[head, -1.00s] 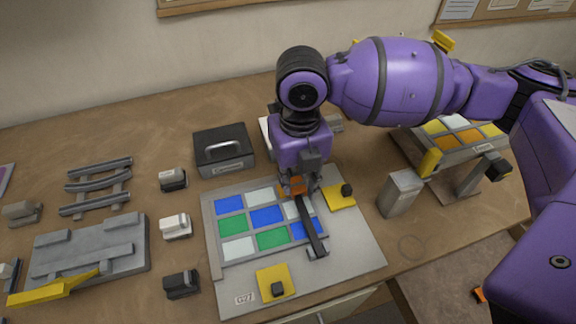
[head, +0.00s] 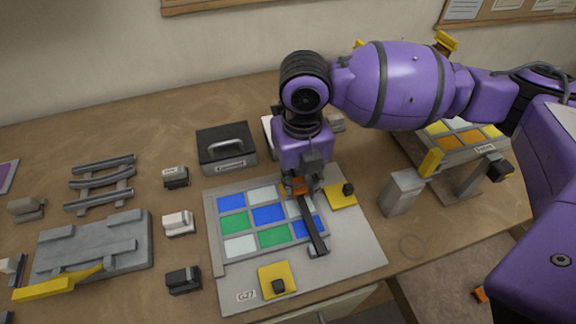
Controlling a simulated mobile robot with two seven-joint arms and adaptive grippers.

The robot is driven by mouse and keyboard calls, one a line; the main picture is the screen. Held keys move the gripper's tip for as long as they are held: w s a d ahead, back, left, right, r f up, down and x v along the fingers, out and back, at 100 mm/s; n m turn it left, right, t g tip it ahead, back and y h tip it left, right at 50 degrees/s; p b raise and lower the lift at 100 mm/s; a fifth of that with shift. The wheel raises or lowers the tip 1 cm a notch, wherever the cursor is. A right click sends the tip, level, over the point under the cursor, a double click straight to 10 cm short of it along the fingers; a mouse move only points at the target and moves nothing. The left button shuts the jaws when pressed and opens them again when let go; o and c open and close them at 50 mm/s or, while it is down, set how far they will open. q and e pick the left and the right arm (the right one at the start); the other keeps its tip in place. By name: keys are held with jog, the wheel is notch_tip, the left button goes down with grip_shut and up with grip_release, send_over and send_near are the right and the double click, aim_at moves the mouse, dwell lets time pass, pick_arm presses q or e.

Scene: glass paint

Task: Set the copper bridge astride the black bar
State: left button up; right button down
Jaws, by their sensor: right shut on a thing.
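The black bar (head: 313,229) lies slanted across the right part of the panel of blue, green and white glass squares. The copper bridge (head: 295,186) shows as a small orange-brown piece at the bar's far end. My right gripper (head: 301,188) points down there and is shut on the copper bridge. The fingers hide much of the bridge, so I cannot tell whether it touches or straddles the bar. My left gripper is not in view.
The grey board (head: 350,238) under the panel carries yellow pads with black knobs (head: 277,281). A dark box with a handle (head: 226,149) stands behind it. Small blocks, a rack (head: 102,184) and a grey fixture (head: 92,247) are at left. A grey block (head: 402,193) stands at right.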

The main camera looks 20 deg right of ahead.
jog(key=shift+f, duration=0.1)
jog(key=shift+f, duration=0.8)
jog(key=c, duration=1.4)
grip_release()
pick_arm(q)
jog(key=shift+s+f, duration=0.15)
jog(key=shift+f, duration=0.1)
pick_arm(e)
jog(key=shift+r+p, duration=1.3)
jog(key=shift+r, duration=1.2)
jog(key=shift+r+p, duration=0.55)
jog(key=shift+r, duration=0.55)
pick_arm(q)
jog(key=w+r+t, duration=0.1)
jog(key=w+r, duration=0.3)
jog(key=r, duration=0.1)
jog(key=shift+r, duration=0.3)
pick_arm(e)
jog(key=shift+f, duration=0.1)
